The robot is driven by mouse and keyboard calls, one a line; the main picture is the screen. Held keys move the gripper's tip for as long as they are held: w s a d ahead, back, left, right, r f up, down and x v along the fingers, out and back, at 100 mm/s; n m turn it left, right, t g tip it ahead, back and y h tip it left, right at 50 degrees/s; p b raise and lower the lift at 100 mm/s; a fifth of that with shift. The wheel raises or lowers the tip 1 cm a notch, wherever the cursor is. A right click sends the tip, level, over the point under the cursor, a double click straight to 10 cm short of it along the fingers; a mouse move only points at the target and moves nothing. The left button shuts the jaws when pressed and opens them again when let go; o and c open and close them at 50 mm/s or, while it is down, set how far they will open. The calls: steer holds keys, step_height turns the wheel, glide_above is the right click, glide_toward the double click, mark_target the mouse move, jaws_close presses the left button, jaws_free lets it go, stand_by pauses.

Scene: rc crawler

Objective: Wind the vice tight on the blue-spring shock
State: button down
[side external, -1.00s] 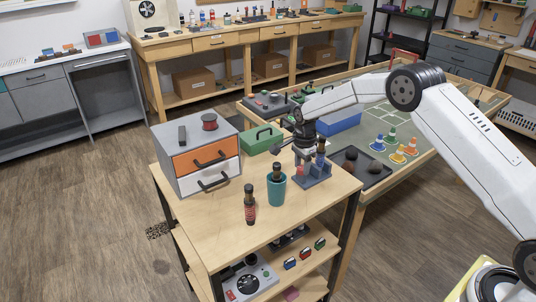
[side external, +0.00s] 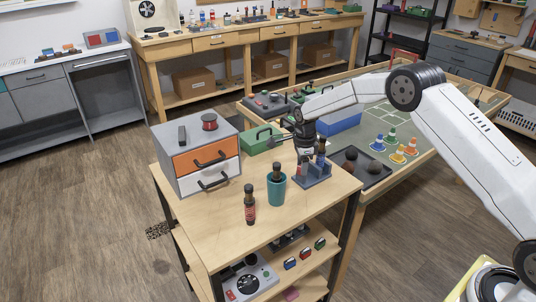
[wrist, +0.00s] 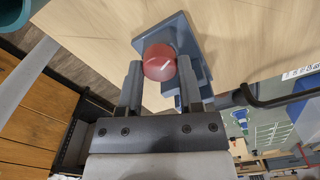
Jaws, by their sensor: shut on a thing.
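The blue-grey vice (side external: 317,181) stands on the right part of the wooden bench top. It also shows in the wrist view (wrist: 180,28). The blue-spring shock (side external: 321,157) stands upright at the vice. How firmly the jaws press on it cannot be told. My gripper (side external: 304,164) points down over the vice, just left of the shock. In the wrist view my gripper (wrist: 160,80) has its two fingers on either side of the vice's round red knob (wrist: 160,62) and is shut on it. The shock cannot be made out clearly in the wrist view.
A teal cup (side external: 277,191) holding a dark-topped shock and a red-spring shock (side external: 250,207) stand left of the vice. A drawer box (side external: 199,153) and green case (side external: 258,140) are behind. A dark tray (side external: 365,168) lies right. The bench's front is clear.

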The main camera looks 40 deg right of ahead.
steer(key=shift+m, duration=0.6)
steer(key=shift+m, duration=1.5)
steer(key=shift+c, duration=0.8)
jaws_free()
steer(key=shift+r, duration=0.2)
steer(key=shift+r, duration=2.8)
